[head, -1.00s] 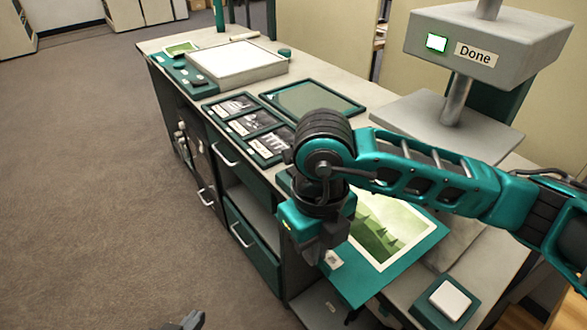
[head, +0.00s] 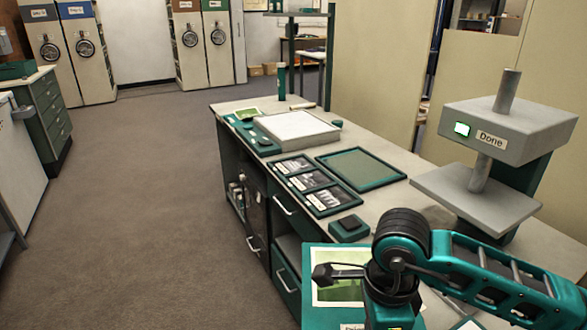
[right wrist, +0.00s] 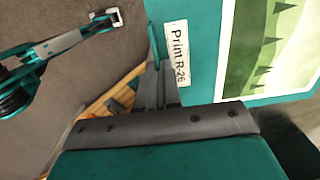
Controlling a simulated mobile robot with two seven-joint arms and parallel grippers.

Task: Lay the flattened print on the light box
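The print (head: 335,291) is a green landscape with a pale border on a teal backing board (head: 312,262). Its label (right wrist: 179,53) reads "Print R-26" in the right wrist view. My right gripper (right wrist: 160,85) is shut on the board's edge beside the label. In the head view my right wrist covers part of the print, and the fingertips are hidden. The board shows in front of the counter's near part. The light box (head: 297,127), a low box with a white top, stands farther along the counter. My left gripper (right wrist: 105,19) looks open and empty in the right wrist view.
Between board and light box lie a tray of dark photographs (head: 313,183), a green mat (head: 360,168) and a small dark block (head: 349,228). A grey press-like stand with a "Done" sign (head: 491,140) rises at right. Floor (head: 150,200) left of the counter is clear.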

